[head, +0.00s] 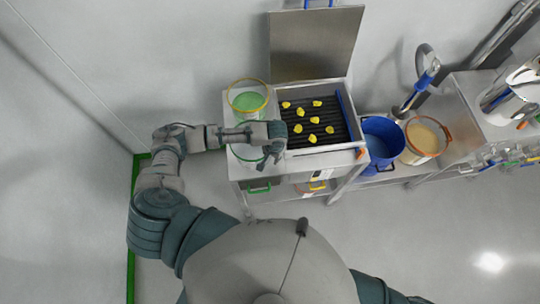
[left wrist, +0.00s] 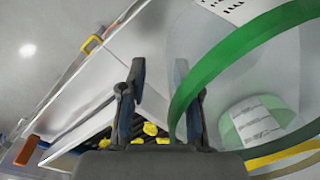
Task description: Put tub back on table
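A clear tub with a green rim (head: 236,153) stands on the left part of the steel table (head: 236,174), partly hidden under my left arm. My left gripper (head: 275,142) reaches in from the left over this tub, at its right side. In the left wrist view its two fingers (left wrist: 160,105) are apart, with nothing seen clamped between them. The tub's green rim (left wrist: 222,55) crosses close by the right finger; I cannot tell if they touch. A second tub with a yellow rim and green contents (head: 248,101) stands behind it. My right gripper is not in view.
Right of the tubs is a dark ribbed tray (head: 296,118) with several yellow pieces and a raised steel lid (head: 315,45). Further right stand a blue bucket (head: 383,136) and an orange-rimmed tub (head: 423,139). The floor in front of the table is clear.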

